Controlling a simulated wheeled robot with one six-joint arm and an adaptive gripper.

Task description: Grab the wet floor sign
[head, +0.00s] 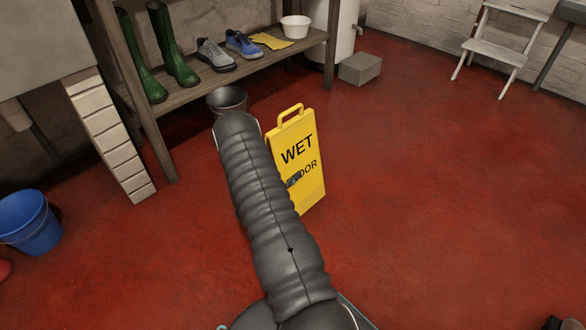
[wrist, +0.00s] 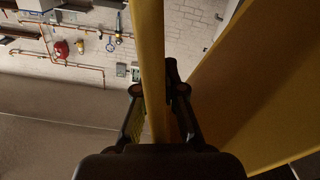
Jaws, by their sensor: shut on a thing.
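The wet floor sign (head: 311,150) is a yellow board with a loop handle on top and black lettering. In the head view it is upright, just right of my arm, which covers its lower left part. I cannot tell whether its foot touches the floor. My gripper (wrist: 156,90) is shut on one yellow panel of the sign (wrist: 149,40) in the wrist view, a finger on each side. A second, wider yellow panel fills the right of that view. In the head view the gripper is mostly hidden, with a small dark part over the lettering.
A grey block (head: 360,69) and a white step stool (head: 497,50) are behind. A blue bucket (head: 29,222) is left.

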